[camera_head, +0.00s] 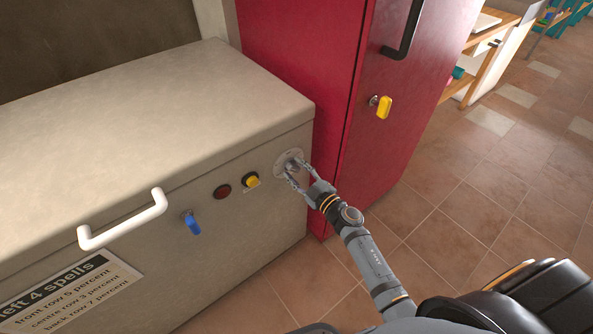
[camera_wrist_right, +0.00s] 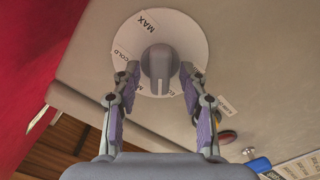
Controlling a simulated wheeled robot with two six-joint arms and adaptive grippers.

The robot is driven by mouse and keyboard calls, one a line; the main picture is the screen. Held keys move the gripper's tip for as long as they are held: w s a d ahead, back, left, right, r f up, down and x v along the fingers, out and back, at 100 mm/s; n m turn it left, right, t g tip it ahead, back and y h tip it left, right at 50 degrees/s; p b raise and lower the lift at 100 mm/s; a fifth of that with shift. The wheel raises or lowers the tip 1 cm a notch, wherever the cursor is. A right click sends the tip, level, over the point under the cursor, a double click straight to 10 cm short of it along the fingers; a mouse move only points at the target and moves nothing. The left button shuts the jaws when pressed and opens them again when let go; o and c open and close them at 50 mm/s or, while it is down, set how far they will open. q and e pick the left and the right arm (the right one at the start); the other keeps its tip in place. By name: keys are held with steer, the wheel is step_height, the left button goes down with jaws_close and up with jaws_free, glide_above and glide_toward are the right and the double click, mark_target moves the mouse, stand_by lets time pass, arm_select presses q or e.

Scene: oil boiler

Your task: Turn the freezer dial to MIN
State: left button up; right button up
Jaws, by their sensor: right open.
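The freezer (camera_head: 150,140) is a beige chest with a white handle (camera_head: 122,220) on its front. Its dial (camera_wrist_right: 160,66) is a grey knob on a round white plate, with MAX and COLD labels readable in the right wrist view; other labels are partly hidden by my fingers. In the head view the dial plate (camera_head: 287,160) is at the freezer's right front end. My right gripper (camera_wrist_right: 158,78) is open, its fingers on either side of the knob; I cannot tell whether they touch it. My left gripper is not in view.
A yellow switch (camera_head: 251,181), a dark red round button (camera_head: 222,191) and a blue key (camera_head: 192,224) are left of the dial. A red cabinet (camera_head: 300,60) with a yellow key (camera_head: 383,106) stands close on the right. Tiled floor (camera_head: 460,190) lies open beyond.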

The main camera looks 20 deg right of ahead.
steer(key=shift+c, duration=0.3)
jaws_close()
